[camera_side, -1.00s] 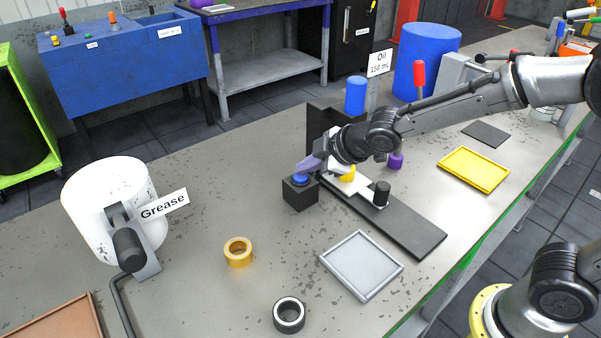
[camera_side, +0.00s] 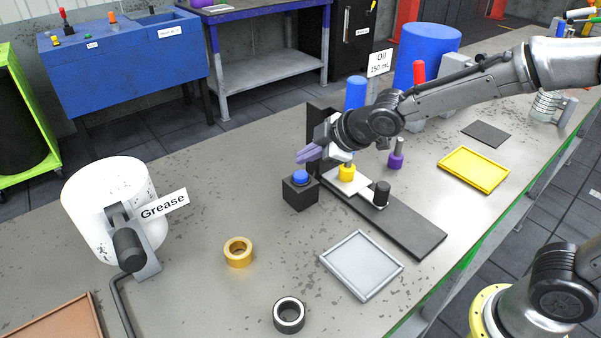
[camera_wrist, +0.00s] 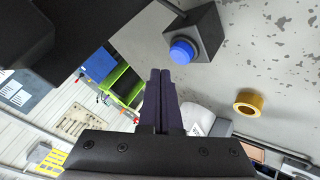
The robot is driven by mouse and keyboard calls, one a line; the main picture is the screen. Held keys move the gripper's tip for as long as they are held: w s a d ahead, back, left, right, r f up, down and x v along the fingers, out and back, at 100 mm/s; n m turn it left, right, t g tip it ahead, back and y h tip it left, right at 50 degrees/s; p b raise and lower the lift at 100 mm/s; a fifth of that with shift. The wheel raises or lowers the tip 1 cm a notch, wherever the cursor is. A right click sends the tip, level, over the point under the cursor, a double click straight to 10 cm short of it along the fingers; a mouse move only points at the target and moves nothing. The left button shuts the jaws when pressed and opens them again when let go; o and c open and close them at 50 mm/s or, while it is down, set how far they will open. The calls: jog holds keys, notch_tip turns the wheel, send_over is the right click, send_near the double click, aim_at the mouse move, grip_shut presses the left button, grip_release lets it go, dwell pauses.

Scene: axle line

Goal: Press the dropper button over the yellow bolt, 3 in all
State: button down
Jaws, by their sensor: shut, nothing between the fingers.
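The blue dropper button (camera_side: 301,176) tops a small black box (camera_side: 299,194) on the bench. My gripper (camera_side: 303,157) is shut and empty, with its purple fingers a little above the button and apart from it. In the wrist view the button (camera_wrist: 182,51) shows just beyond the shut fingertips (camera_wrist: 160,72). The yellow bolt (camera_side: 347,173) stands upright on a white plate beside the button box, below my wrist. The blue oil container (camera_side: 356,92) is behind my arm, and the dropper's outlet is hidden.
A black bolt (camera_side: 381,193) stands on the dark strip (camera_side: 405,228), and a purple bolt (camera_side: 396,160) stands behind it. A grey tray (camera_side: 362,265), a yellow tray (camera_side: 473,170), a gold ring (camera_side: 238,252) and a black ring (camera_side: 289,315) lie on the bench. A grease bucket (camera_side: 105,205) stands left.

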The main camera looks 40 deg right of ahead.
aim_at(306, 175)
jog(key=shift+r, duration=1.95)
dwell(1.1)
jog(key=shift+r, duration=1.95)
jog(key=shift+f, duration=0.1)
jog(key=shift+f, duration=4.3)
jog(key=shift+f, duration=0.1)
jog(key=shift+f, duration=0.35)
